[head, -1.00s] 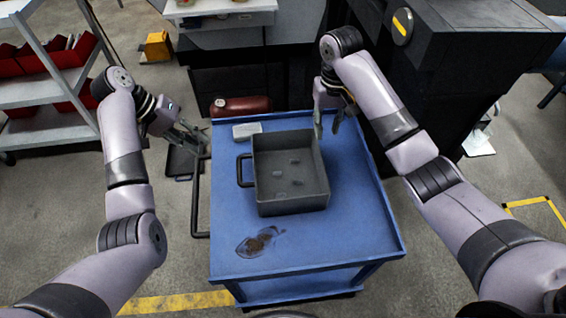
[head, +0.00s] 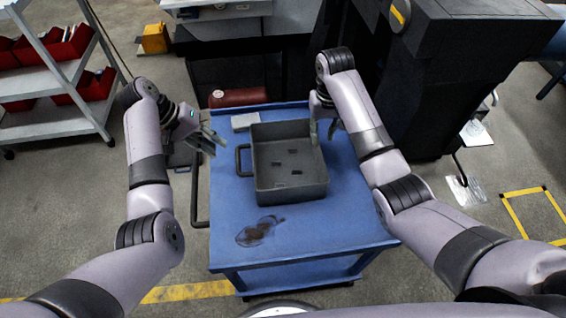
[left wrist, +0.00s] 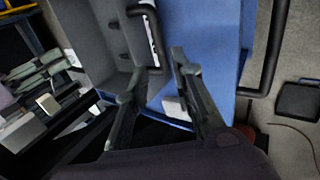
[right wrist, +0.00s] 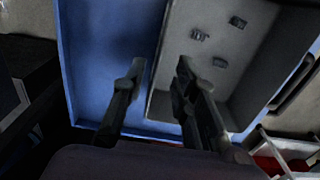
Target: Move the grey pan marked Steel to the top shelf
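The grey pan (head: 262,190) sits on a blue cart (head: 300,230), with a few small dark pieces inside and a black handle (head: 243,160) on its left side. I see no Steel mark. My left gripper (head: 215,140) is open, just left of the pan near the handle; in the left wrist view the handle (left wrist: 150,30) shows ahead of the parted fingers (left wrist: 158,70). My right gripper (head: 323,130) is open at the pan's far right; in the right wrist view its fingers (right wrist: 160,68) lie either side of the pan's wall. I cannot tell whether they touch.
A shelf rack (head: 50,125) with red bins stands at the left; its top is cut off. On the cart are a small pale block (head: 245,121) and dark safety glasses (head: 258,230). A red cylinder (head: 238,97) lies behind the cart. Dark machinery (head: 440,80) stands at the right.

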